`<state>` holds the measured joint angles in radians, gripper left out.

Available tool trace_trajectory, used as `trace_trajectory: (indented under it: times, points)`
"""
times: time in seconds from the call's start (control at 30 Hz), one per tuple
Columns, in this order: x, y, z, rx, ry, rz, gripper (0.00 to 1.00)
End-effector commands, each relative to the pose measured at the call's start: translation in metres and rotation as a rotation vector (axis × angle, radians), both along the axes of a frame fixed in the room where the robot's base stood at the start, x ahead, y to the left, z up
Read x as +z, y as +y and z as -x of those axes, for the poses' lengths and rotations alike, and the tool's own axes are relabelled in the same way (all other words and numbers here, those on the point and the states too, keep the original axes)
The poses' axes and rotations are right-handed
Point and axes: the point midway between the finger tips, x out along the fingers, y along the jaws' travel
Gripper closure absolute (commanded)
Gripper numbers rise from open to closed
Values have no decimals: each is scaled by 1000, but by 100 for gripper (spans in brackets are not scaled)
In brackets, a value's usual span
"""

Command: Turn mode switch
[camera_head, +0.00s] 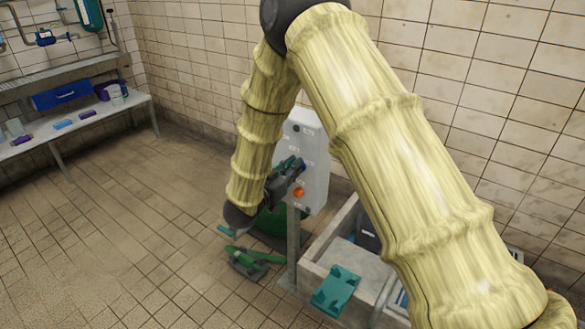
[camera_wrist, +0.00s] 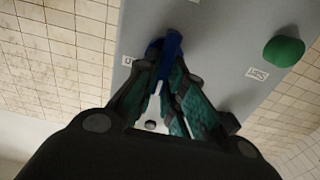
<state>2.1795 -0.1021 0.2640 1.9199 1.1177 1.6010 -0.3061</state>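A grey control panel (camera_head: 317,178) stands on a post near the wall; its face also fills the middle of the wrist view (camera_wrist: 215,40). A blue switch (camera_wrist: 171,46) with a narrow handle sits on that face between small printed labels. My gripper (camera_head: 291,166) reaches the panel from the left in the head view. In the wrist view, its teal-padded fingers (camera_wrist: 168,68) converge closely on the blue switch handle, one on each side, and appear shut on it. The fingers partly hide the switch, and its exact pointing angle is hard to tell.
A green button (camera_wrist: 284,51) sits to the right on the panel, and an orange knob (camera_head: 299,192) is below my gripper. A grey trough (camera_head: 352,262) with a teal part (camera_head: 336,291) and a green object (camera_head: 247,262) are below. The floor at left is clear.

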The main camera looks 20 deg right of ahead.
Motion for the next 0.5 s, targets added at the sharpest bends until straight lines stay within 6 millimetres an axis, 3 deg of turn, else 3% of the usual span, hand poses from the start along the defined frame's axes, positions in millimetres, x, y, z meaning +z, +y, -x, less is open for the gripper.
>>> trace_trajectory:
  times: [0.5]
  points:
    - [-1,-1,1,0,-74,-58,100]
